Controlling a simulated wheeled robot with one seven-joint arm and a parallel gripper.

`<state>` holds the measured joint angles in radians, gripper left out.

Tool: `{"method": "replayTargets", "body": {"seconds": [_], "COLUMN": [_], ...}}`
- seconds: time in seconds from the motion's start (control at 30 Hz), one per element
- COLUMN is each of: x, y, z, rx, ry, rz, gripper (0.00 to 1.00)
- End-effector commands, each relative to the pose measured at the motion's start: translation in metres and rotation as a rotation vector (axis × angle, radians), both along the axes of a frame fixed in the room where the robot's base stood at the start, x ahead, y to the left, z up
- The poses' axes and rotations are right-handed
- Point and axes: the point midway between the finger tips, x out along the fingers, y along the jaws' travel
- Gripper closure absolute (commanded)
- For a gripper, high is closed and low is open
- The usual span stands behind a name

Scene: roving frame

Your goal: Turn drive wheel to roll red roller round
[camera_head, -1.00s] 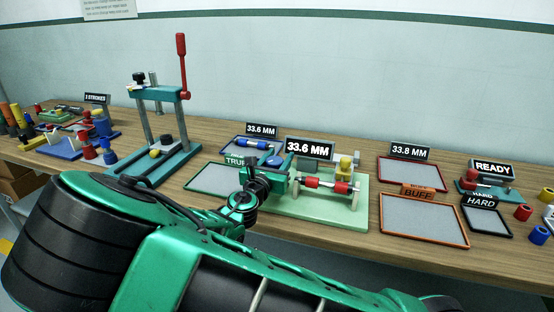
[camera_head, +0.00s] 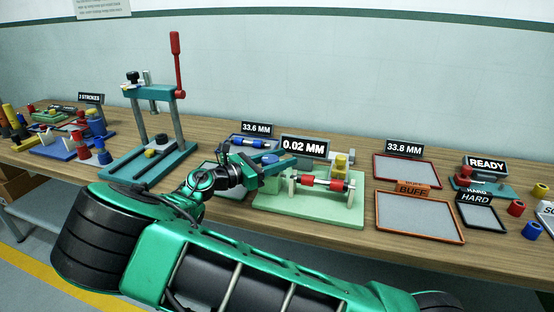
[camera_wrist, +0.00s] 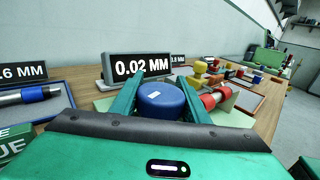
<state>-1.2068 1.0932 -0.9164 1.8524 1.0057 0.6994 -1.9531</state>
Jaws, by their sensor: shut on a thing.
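The red roller (camera_head: 337,186) lies level across white supports on a pale green base (camera_head: 300,213). It also shows in the wrist view (camera_wrist: 215,97), to the right of my fingers. The drive wheel, a blue round knob with a small white mark (camera_wrist: 162,101), sits between my two fingers in the wrist view. My gripper (camera_head: 284,165) is shut on this wheel at the left end of the roller stand. A display (camera_head: 304,148) behind the stand reads 0.02 MM. In the head view my fingers largely hide the wheel.
A red-rimmed tray (camera_head: 408,172) and an orange BUFF tray (camera_head: 420,217) lie to the right. A teal press with a red lever (camera_head: 176,65) stands to the left. A tray with a blue-ended roller (camera_head: 249,142) lies behind my gripper.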

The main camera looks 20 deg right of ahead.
Motion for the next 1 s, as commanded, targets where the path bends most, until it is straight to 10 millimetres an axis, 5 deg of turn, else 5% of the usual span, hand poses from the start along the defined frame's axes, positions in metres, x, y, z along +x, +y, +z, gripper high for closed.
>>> {"method": "replayTargets", "body": {"seconds": [0.8,0.83,0.9,1.0], "x": [-0.0001,-0.0001,-0.0003,-0.0014], "y": [0.002,0.002,0.0019,0.0013], "z": [0.0017,0.0017,0.0017,0.0014], "rx": [0.0,0.0,0.001,0.0], "ry": [-0.003,-0.003,-0.003,-0.003], "rz": [-0.123,-0.123,-0.124,-0.127], "gripper": [0.81,0.56,0.4,0.4]}}
